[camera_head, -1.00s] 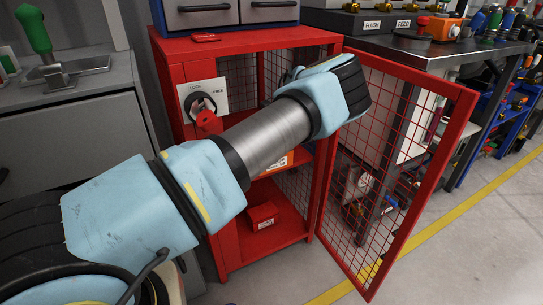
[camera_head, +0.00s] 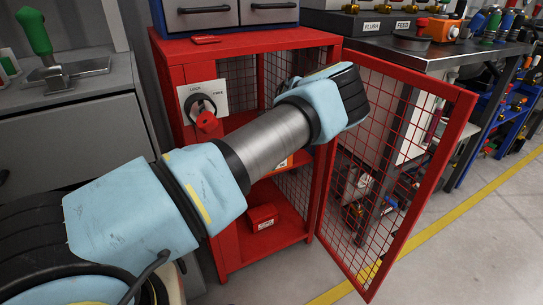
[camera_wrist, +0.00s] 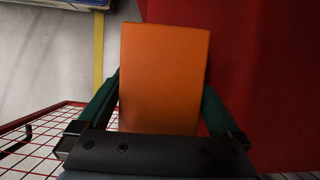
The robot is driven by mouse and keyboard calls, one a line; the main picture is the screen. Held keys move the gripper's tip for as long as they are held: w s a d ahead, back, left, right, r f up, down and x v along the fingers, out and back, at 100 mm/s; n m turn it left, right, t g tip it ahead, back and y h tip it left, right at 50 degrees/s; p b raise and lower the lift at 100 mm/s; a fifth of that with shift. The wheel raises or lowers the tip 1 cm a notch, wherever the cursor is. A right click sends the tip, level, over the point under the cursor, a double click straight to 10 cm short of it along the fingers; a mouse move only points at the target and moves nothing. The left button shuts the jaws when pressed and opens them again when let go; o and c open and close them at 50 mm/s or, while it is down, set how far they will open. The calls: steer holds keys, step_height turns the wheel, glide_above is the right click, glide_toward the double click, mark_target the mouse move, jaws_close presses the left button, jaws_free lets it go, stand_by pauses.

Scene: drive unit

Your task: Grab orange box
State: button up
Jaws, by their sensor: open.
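An orange box (camera_wrist: 163,65) fills the middle of the wrist view, its plain face toward the camera. My gripper (camera_wrist: 161,88) is open, with one dark green finger on each side of the box. The fingers look close to its sides; I cannot tell whether they touch. In the head view, a small orange patch with a white label (camera_head: 284,163) shows at the middle shelf of the red cabinet (camera_head: 240,48), mostly hidden behind my arm. My gripper is hidden there.
The mesh door (camera_head: 400,165) of the cabinet stands open to the right; its mesh also shows in the wrist view (camera_wrist: 40,140). A small red box (camera_head: 262,217) sits on the bottom shelf. A lock switch (camera_head: 205,108) is on the cabinet front.

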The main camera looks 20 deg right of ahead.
steer(key=shift+f, duration=0.1)
stand_by(0.3)
steer(key=c, duration=1.5)
steer(key=shift+c, duration=0.3)
steer(key=shift+b, duration=0.4)
